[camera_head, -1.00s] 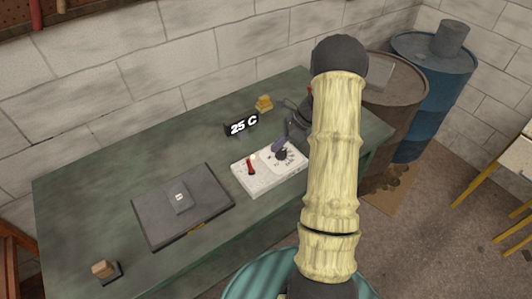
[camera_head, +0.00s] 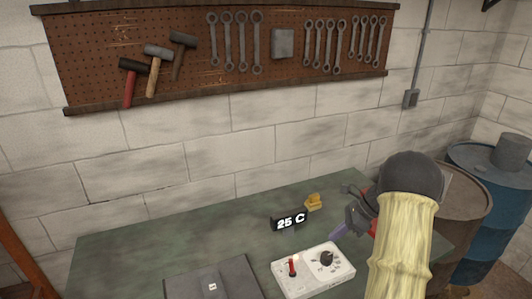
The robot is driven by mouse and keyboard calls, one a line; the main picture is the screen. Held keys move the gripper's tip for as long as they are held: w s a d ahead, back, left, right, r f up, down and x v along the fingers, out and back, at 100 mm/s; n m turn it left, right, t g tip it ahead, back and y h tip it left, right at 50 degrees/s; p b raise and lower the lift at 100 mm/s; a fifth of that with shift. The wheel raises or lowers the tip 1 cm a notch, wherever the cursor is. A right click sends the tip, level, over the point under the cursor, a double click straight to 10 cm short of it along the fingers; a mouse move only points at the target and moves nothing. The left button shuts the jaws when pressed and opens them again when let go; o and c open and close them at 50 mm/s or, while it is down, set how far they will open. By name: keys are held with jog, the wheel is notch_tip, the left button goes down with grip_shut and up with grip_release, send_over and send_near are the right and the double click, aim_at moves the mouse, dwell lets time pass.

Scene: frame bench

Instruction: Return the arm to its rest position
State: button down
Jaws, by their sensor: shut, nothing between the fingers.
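My arm (camera_head: 402,240) rises from the lower right, a pale yellow link with a dark rounded joint at its top. My gripper (camera_head: 343,229) shows just left of that joint, above the right part of the bench and partly hidden by the arm. It is shut and appears empty. The white control box (camera_head: 313,281) with a red switch and a dark dial sits on the bench, below and left of the gripper. The display (camera_head: 290,221) reading "25 C" stands behind the box.
The green bench (camera_head: 130,257) stands against a block wall. A dark flat plate (camera_head: 212,278) lies at its front. A small yellow object (camera_head: 313,202) sits near the display. A brown barrel (camera_head: 463,208) and a blue barrel (camera_head: 500,200) stand at right. A pegboard (camera_head: 110,60) with tools hangs above.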

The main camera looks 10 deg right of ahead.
jog(key=s+a+r+n+t+h, duration=0.1)
jog(key=s+a+r+n+h, duration=0.3)
jog(key=s+a+n, duration=1.4)
jog(key=n+h, duration=0.3)
jog(key=n, duration=0.2)
jog(key=shift+r+t+h, duration=0.15)
jog(key=shift+t+h, duration=0.15)
jog(key=shift+h, duration=0.1)
